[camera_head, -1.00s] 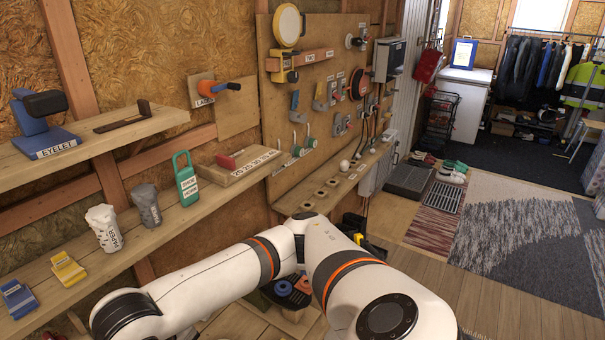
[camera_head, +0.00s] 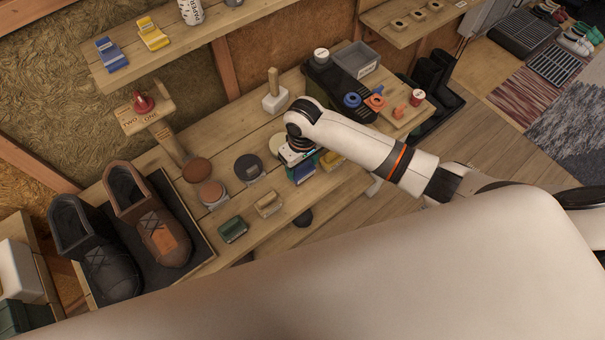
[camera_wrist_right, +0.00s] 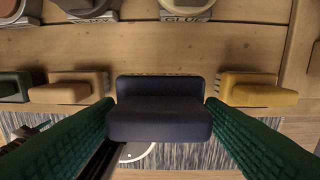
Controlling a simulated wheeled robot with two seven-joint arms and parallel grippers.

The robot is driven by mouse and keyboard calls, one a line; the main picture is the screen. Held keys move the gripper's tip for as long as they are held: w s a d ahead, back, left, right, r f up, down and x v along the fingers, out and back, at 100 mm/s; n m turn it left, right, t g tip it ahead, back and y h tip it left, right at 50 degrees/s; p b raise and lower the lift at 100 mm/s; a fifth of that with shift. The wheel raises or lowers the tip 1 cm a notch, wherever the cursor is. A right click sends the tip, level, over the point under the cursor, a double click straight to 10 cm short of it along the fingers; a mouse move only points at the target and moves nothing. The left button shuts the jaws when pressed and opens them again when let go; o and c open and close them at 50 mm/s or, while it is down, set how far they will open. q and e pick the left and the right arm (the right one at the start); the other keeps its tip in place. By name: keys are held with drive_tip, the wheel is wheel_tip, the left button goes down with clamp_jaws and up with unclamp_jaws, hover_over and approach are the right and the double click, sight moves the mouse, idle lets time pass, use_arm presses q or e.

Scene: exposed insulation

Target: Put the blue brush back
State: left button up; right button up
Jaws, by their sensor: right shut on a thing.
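The blue brush (camera_head: 302,175) is at the front edge of the workbench, partly hidden under my right gripper (camera_head: 298,158). In the right wrist view the dark blue brush (camera_wrist_right: 160,117) fills the space between the green-padded fingers of my right gripper (camera_wrist_right: 160,122), which is shut on it. It lies in line between a tan brush (camera_wrist_right: 72,88) and a yellow brush (camera_wrist_right: 255,92). I cannot tell whether it touches the bench or is slightly raised. A green brush (camera_head: 232,230) sits farther left along the edge. My left gripper is not in view.
The workbench (camera_head: 240,137) also holds round tins, a white block with a wooden handle (camera_head: 274,92), a black tray with a blue ring (camera_head: 352,100), and boots (camera_head: 150,220) on a dark mat at left. A shelf (camera_head: 110,45) runs above the bench.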

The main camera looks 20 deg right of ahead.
sight(302, 174)
drive_tip(key=shift+f, duration=2.6)
drive_tip(key=shift+f, duration=0.2)
drive_tip(key=o, duration=0.9)
wheel_tip(302, 174, up, 12)
drive_tip(key=shift+d+r, duration=0.1)
drive_tip(key=shift+r, duration=0.15)
